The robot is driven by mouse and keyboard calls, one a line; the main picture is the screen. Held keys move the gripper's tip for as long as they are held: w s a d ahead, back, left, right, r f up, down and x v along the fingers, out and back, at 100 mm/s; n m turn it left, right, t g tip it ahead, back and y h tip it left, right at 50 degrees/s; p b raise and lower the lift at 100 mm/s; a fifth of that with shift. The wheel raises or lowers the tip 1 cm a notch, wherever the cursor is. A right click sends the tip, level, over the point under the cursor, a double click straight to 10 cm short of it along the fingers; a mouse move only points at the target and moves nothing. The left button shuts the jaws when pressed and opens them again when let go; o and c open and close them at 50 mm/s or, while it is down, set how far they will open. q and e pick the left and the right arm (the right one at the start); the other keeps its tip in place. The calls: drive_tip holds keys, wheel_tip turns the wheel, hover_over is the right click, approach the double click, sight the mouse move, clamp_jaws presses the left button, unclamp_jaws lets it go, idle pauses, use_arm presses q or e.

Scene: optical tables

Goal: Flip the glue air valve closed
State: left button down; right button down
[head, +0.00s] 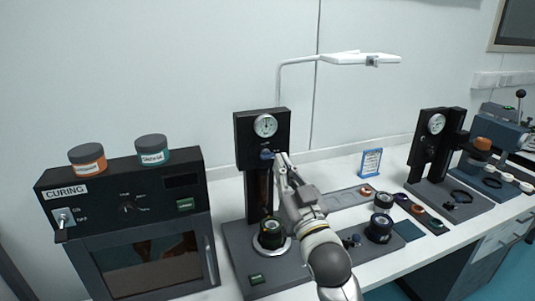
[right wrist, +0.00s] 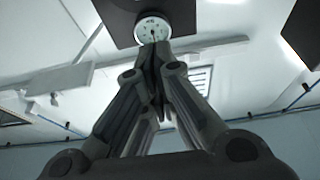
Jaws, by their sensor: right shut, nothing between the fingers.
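The glue station (head: 246,140) is a black column unit with a round white gauge (head: 265,125) near its top. A small blue valve handle (head: 266,154) sits just below the gauge; its exact angle is too small to tell. My right gripper (head: 281,157) is shut and empty, with its fingertips just right of the handle; I cannot tell whether they touch it. In the right wrist view the shut fingertips (right wrist: 155,52) point up at the gauge (right wrist: 152,29), and the handle is hidden behind them. My left gripper is not in view.
A black curing oven (head: 130,220) with two jars on top stands at left. A dark round container (head: 271,235) sits on the glue station's base. Black reels (head: 379,228) and a tray (head: 348,197) lie to the right. A second gauge station (head: 431,150) stands farther right. A lamp (head: 350,59) hangs above.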

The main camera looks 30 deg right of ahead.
wheel_tip(320, 180, up, 4)
drive_tip(key=f+p, duration=0.1)
drive_tip(key=p, duration=0.3)
hover_over(268, 156)
drive_tip(key=s+a, duration=0.2)
drive_tip(key=shift+s+d+r, duration=0.15)
drive_tip(key=shift+r, duration=0.1)
drive_tip(key=shift+f, duration=2.15)
